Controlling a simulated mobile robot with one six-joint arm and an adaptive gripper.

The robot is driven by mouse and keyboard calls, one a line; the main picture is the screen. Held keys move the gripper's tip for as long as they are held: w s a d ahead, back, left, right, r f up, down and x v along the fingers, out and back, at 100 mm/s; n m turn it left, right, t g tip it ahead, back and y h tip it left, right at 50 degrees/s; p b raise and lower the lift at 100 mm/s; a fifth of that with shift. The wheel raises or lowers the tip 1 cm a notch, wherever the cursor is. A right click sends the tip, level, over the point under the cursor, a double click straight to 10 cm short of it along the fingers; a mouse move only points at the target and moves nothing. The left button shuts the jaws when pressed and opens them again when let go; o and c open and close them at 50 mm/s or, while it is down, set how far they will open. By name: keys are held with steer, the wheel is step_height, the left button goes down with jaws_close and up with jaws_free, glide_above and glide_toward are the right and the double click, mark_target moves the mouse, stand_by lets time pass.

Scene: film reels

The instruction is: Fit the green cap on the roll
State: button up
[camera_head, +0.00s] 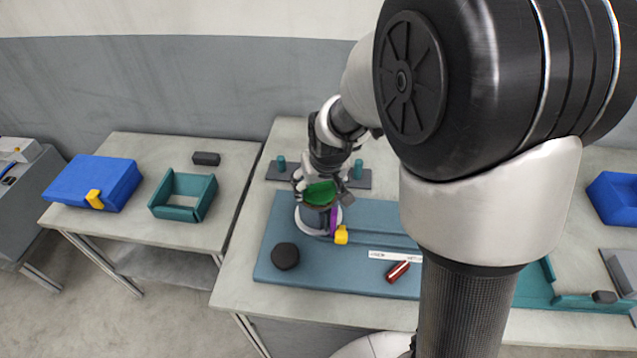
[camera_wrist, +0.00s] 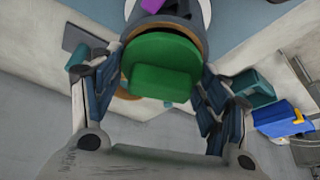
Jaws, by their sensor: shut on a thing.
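The green cap (camera_head: 321,193) is between the fingers of my gripper (camera_head: 323,187), which is shut on it. In the wrist view the green cap (camera_wrist: 161,66) fills the space between the two fingers. The dark grey roll (camera_head: 312,216) stands upright on the blue mat, directly below the cap. In the wrist view the roll (camera_wrist: 190,22) is right behind the cap, with a brown edge beside it. The cap is at the roll's top end. I cannot tell whether it is seated or just touching.
A yellow piece (camera_head: 341,235), a black puck (camera_head: 285,256) and a red cylinder (camera_head: 397,272) are near the roll on the blue mat (camera_head: 272,225). A grey rack with teal pegs (camera_head: 359,170) stands behind. A side table holds a teal tray (camera_head: 183,213) and a blue box (camera_head: 95,182).

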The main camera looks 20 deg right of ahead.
steer(key=shift+f, duration=0.3)
steer(key=shift+r, duration=0.2)
steer(key=shift+r+p, duration=0.5)
steer(key=shift+r, duration=0.15)
steer(key=shift+f+b, duration=0.75)
steer(key=shift+f, duration=0.1)
stand_by(0.7)
steer(key=o, duration=0.8)
steer(key=shift+c, duration=0.2)
steer(key=shift+r, duration=0.15)
steer(key=p+v, duration=0.7)
steer(key=v, duration=0.4)
steer(key=shift+p, duration=0.3)
